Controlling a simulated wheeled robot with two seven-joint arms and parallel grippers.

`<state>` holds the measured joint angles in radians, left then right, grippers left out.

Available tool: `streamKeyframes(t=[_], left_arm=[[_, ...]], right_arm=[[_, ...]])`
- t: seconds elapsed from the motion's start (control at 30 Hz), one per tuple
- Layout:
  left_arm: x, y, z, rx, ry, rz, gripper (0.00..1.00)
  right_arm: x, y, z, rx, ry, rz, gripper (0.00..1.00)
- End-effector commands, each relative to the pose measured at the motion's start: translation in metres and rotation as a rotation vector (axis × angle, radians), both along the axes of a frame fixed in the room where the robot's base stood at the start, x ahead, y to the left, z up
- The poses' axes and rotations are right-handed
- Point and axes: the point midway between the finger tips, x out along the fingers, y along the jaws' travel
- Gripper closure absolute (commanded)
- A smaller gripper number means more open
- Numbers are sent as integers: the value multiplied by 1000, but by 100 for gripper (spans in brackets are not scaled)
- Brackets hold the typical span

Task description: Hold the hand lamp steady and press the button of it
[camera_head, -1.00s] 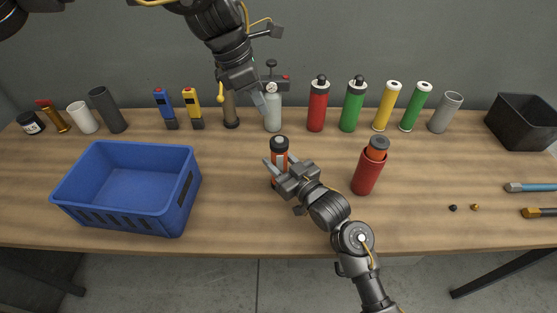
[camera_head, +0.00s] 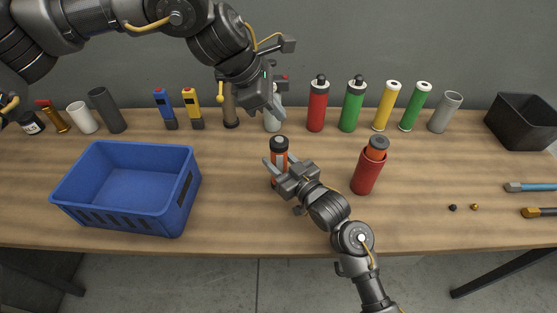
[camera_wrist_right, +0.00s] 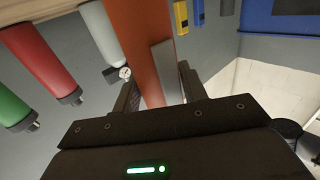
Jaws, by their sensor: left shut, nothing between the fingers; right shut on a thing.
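The hand lamp (camera_head: 279,145), orange with a black top, stands upright near the middle of the wooden table. My right gripper (camera_head: 277,171) is shut on its body from the front. In the right wrist view the lamp's orange body (camera_wrist_right: 138,35) is between the fingers. I cannot make out its button. My left gripper (camera_head: 277,115) is shut and empty, above and behind the lamp in the picture, apart from it, and partly covers a grey bottle with a gauge.
A blue crate (camera_head: 128,187) is at the left. A red canister (camera_head: 368,172) with an orange item inside stands right of the lamp. A back row holds bottles, including a red one (camera_head: 317,107) and a green one (camera_head: 352,105). A black bin (camera_head: 522,122) is at far right.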

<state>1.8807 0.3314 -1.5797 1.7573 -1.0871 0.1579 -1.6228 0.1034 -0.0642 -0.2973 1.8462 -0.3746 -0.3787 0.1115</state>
Motion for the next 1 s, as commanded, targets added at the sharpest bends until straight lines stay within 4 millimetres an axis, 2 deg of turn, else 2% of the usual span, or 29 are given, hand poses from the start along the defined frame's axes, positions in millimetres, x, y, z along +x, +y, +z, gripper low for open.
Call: streamKeyframes(t=[0.1, 0.3, 0.57, 0.77, 1.0], left_arm=[[0, -4, 5, -60, -120, -45, 100], [9, 1, 20, -110, -288, -62, 100], [13, 5, 25, -120, -345, -60, 100], [13, 6, 12, -119, -342, -59, 100], [12, 5, -22, -119, -339, -59, 100]], right_arm=[[0, 0, -1, -1, 1, -1, 86], [0, 0, 0, -1, 1, 0, 86], [0, 0, 0, -1, 1, 0, 86], [0, 0, -1, -1, 1, 0, 86], [0, 0, -1, -1, 1, -1, 86]])
